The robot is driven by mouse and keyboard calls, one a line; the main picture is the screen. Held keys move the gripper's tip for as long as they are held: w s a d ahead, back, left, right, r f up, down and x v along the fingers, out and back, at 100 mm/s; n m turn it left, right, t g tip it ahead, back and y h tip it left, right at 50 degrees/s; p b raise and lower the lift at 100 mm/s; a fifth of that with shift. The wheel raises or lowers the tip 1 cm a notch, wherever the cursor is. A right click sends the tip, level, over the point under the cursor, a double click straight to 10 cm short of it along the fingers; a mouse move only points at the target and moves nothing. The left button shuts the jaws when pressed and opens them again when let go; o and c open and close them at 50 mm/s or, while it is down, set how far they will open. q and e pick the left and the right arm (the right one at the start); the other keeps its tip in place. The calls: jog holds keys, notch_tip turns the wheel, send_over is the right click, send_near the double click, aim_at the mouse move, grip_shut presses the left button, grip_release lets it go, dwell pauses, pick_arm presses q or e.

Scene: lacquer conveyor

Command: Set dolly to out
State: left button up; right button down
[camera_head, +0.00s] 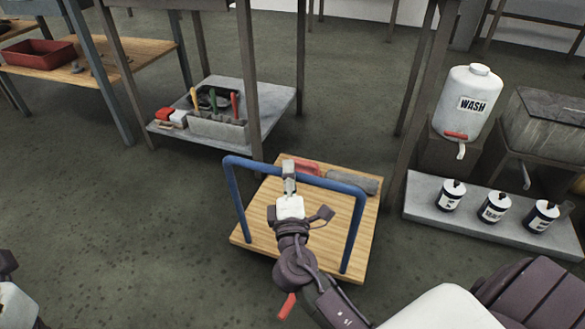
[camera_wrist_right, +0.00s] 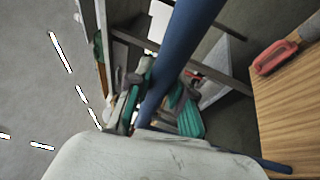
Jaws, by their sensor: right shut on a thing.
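The dolly is a low wooden platform (camera_head: 262,205) with a blue tubular handle (camera_head: 357,232) standing over its near side. It is on the floor, partly between the legs of a tall table. My right gripper (camera_head: 289,172) is shut on the top bar of the blue handle, near its middle. In the right wrist view the blue bar (camera_wrist_right: 185,45) runs up from the gripper (camera_wrist_right: 140,125), and the wooden deck (camera_wrist_right: 290,110) is at the right. My left gripper is not in view; only a bit of my left arm shows at the lower left edge.
A low shelf (camera_head: 265,92) with a tool caddy (camera_head: 218,130) is to the left. A grey slab (camera_head: 425,200) with several cans stands right, below a WASH jug (camera_head: 468,100). Floor at left is clear.

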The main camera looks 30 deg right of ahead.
dwell(0.3)
jog(key=c, duration=1)
grip_release()
jog(key=shift+a, duration=0.1)
jog(key=v, duration=1.2)
jog(key=shift+f, duration=0.15)
